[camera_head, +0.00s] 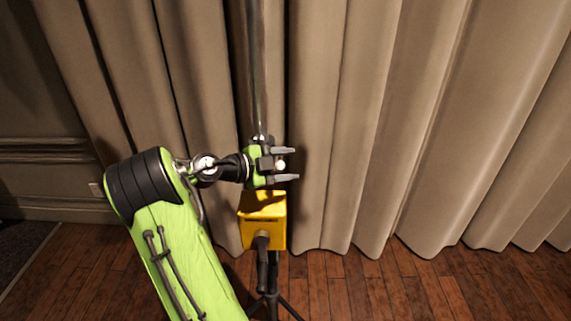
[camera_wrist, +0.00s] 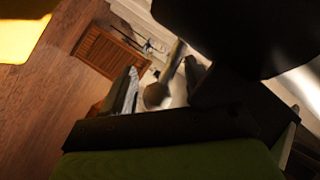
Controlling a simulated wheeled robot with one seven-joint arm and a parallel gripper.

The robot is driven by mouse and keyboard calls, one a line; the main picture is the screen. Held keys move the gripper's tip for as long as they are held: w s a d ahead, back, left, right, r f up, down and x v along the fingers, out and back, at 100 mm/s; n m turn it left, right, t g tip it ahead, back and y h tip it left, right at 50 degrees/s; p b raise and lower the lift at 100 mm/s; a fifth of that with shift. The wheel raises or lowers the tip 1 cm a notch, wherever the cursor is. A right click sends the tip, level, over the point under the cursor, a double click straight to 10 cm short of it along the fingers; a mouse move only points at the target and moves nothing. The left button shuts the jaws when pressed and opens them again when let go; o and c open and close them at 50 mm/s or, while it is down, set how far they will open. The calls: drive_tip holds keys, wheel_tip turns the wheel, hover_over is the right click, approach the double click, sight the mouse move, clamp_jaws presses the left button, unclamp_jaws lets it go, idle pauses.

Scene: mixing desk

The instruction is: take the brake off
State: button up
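A yellow box (camera_head: 263,222) stands on a dark stand below my gripper. A dark handle (camera_head: 262,262) sticks out of its front and points downward. My gripper (camera_head: 285,164) is just above the box, its two grey fingers apart and pointing right. A small pale round knob (camera_head: 281,165) shows between the fingers; I cannot tell whether they touch it. In the wrist view, a rounded knob on a rod (camera_wrist: 156,95) lies between the fingertips of my gripper (camera_wrist: 160,85). I cannot tell which of these parts is the brake.
A shiny vertical pole (camera_head: 257,70) rises behind my gripper. Beige curtains (camera_head: 365,130) hang close behind the box. The stand's legs (camera_head: 270,300) spread over the wooden floor (camera_head: 400,290). The floor to the right is clear. A yellow surface (camera_wrist: 20,30) fills the wrist view's upper left corner.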

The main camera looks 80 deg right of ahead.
clamp_jaws()
drive_tip(key=r+n+y+p, duration=0.1)
drive_tip(key=p, duration=0.1)
drive_tip(key=r+n+y+p, duration=0.1)
drive_tip(key=p, duration=0.1)
drive_tip(key=shift+w+d+n+y+p, duration=0.1)
drive_tip(key=shift+d+n+y+p, duration=0.2)
drive_tip(key=shift+d+n, duration=0.1)
